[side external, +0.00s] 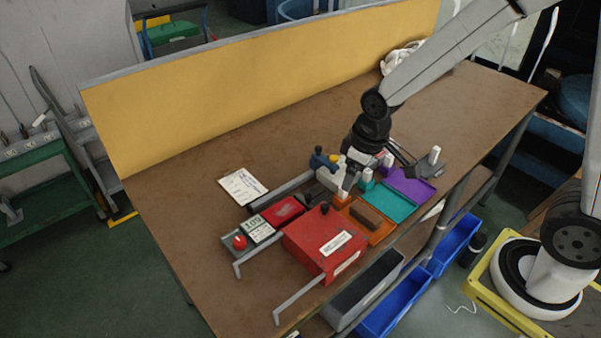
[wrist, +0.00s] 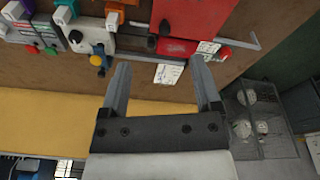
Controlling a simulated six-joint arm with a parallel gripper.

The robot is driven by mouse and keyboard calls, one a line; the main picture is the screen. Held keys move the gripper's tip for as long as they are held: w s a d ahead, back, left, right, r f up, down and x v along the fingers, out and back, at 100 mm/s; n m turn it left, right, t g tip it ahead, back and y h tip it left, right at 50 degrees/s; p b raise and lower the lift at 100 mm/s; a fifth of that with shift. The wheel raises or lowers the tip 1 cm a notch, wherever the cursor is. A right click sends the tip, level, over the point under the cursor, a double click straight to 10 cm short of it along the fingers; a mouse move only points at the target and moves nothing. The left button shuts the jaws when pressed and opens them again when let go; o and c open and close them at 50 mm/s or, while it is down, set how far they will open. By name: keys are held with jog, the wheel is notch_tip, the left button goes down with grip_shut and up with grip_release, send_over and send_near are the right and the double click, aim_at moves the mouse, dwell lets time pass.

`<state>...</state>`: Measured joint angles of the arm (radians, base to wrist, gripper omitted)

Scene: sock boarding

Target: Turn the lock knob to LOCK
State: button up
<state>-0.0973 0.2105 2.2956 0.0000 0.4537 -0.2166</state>
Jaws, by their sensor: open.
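My gripper (wrist: 159,68) is open in the wrist view, its two grey fingers apart with nothing between them. A small black knob (side external: 324,207) stands on the red box (side external: 318,240), which bears a white label; the box also shows at the top of the wrist view (wrist: 197,15). A blue knob (side external: 318,154) and a yellow knob (side external: 335,158) sit on the pale fixture behind it. The yellow knob (wrist: 96,60) lies left of my fingers in the wrist view, apart from them. I cannot read which knob is the lock knob or its marking.
Purple (side external: 410,187), teal (side external: 389,203) and orange (side external: 368,225) trays line the table's front. A display unit (side external: 258,229) with a red button (side external: 240,242) stands left of the red box. A yellow panel (side external: 250,85) closes the back. The table's left part is largely clear.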

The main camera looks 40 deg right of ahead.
jog(key=shift+w, duration=0.1)
jog(key=n+g, duration=0.2)
jog(key=n, duration=0.9)
send_over(239, 240)
notch_tip(239, 240, down, 11)
jog(key=shift+r, duration=0.15)
jog(key=shift+f, duration=3.9)
grip_shut()
